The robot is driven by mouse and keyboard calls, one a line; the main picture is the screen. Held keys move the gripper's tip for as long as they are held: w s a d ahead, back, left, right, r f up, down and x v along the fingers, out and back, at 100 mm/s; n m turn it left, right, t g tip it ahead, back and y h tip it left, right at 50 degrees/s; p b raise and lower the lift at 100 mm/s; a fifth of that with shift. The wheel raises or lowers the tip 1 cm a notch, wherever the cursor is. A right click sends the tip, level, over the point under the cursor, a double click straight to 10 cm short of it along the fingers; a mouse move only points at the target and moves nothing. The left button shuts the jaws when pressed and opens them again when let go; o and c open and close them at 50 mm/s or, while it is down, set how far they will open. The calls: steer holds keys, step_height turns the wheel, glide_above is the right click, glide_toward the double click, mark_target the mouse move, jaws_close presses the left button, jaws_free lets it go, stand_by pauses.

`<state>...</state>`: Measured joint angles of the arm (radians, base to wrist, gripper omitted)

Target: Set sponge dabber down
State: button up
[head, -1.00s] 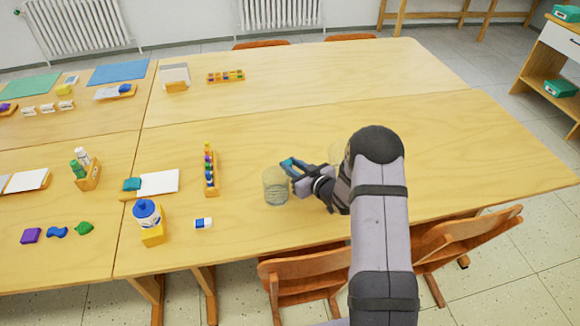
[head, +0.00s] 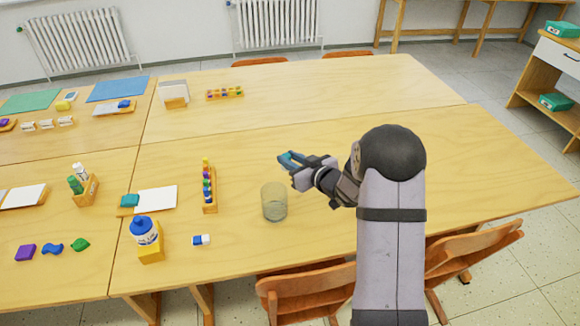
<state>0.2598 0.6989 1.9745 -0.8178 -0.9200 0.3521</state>
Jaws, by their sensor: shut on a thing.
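My gripper (head: 292,162) is shut on a small teal thing (head: 287,159), which I take to be the sponge dabber. The fingers partly hide it, so its full shape does not show. The gripper is held above the right-hand part of the near table and points to the left. In the picture it is just above and slightly right of a clear glass jar (head: 274,203), with a gap between them. The exact height over the table is hard to tell.
Left of the jar stand a rack of coloured pieces (head: 208,187), a small blue-and-white block (head: 201,240) and a blue-capped bottle (head: 145,232). A white sheet (head: 157,199) lies beyond the bottle. The table (head: 440,150) is bare behind and right of the gripper.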

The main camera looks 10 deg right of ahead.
steer(key=shift+r, duration=0.25)
